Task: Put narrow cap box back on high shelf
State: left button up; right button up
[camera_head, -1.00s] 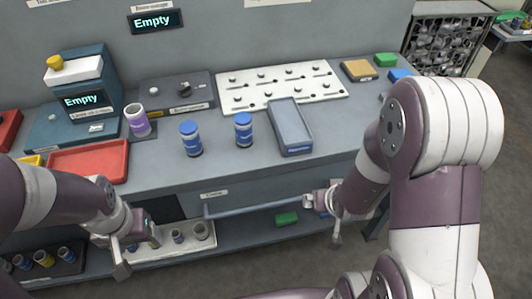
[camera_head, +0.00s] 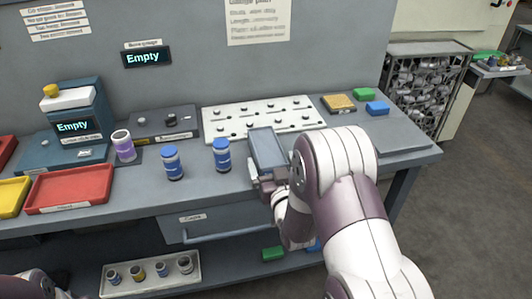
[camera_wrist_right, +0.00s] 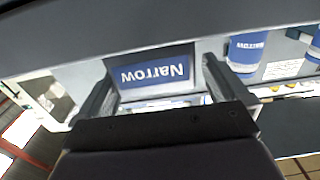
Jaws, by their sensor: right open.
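The narrow cap box (camera_head: 266,147) is a grey-blue, open-topped box on the workbench, right of two blue-capped bottles. In the right wrist view its blue end label (camera_wrist_right: 155,72) reads "Narrow", upside down. My right gripper (camera_head: 266,186) is at the near end of the box. In the wrist view its open fingers (camera_wrist_right: 158,85) stand on either side of the labelled end; I cannot tell whether they touch it. The box rests on the bench. My left gripper is out of view; only part of my left arm shows at bottom left. No high shelf is visible.
Two blue-capped bottles (camera_head: 222,155) stand just left of the box. A white peg panel (camera_head: 262,118) lies behind it. Green and blue blocks (camera_head: 377,108) are at the back right. A drawer with a handle (camera_head: 228,232) is below the bench edge.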

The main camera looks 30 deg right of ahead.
aim_at(270, 155)
jog(key=x, duration=0.4)
jog(key=shift+w+d+r, duration=0.1)
jog(key=shift+d+r, duration=0.05)
jog(key=shift+d, duration=0.1)
jog(key=shift+r, duration=0.1)
jog(key=c, duration=1.2)
